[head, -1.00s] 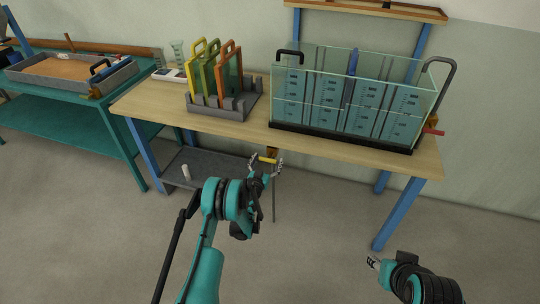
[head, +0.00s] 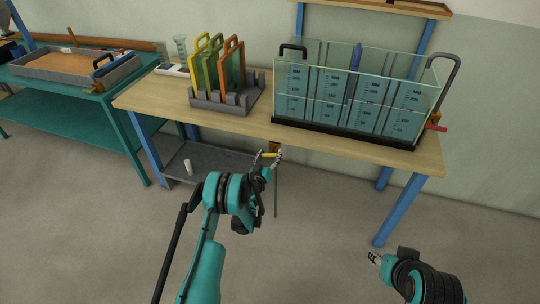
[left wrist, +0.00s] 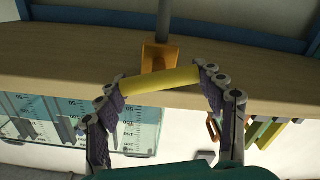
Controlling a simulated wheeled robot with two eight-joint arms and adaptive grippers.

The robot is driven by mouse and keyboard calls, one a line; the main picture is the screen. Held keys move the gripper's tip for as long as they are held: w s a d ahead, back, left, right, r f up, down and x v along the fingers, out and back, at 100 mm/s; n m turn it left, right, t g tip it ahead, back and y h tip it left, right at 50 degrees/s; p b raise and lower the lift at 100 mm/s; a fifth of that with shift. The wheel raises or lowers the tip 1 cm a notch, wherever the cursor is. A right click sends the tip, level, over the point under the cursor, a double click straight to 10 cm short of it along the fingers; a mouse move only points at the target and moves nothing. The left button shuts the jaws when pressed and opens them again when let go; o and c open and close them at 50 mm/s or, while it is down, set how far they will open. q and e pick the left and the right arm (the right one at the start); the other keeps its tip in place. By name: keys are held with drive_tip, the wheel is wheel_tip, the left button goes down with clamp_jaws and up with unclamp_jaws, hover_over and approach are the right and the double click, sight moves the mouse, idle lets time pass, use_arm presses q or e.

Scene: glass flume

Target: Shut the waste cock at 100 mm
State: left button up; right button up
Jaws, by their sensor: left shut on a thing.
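The waste cock's yellow lever (head: 270,155) sits at the front edge of the bench, below the top, with its brass body (head: 274,146) behind it and a thin pipe (head: 276,195) hanging down. My left gripper (head: 270,157) is shut on the lever. In the left wrist view, the lever (left wrist: 160,80) spans between the two fingers, in front of the brass body (left wrist: 159,55). The glass flume (head: 350,95) holds bluish water against several scales; I cannot read the level exactly. My right gripper (head: 375,257) is low at the right, away from the bench; its jaws are too small to judge.
A grey rack (head: 225,103) with yellow, green and orange gates stands left of the flume. A red-handled valve (head: 436,128) is at the flume's right end. A teal bench (head: 70,95) with a sand tray stands at left. The floor in front is clear.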

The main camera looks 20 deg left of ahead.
sight(270, 153)
use_arm(q)
drive_tip(key=o, duration=1.2)
drive_tip(key=shift+r, duration=0.15)
wheel_tip(270, 153, up, 10)
drive_tip(key=shift+f, duration=0.1)
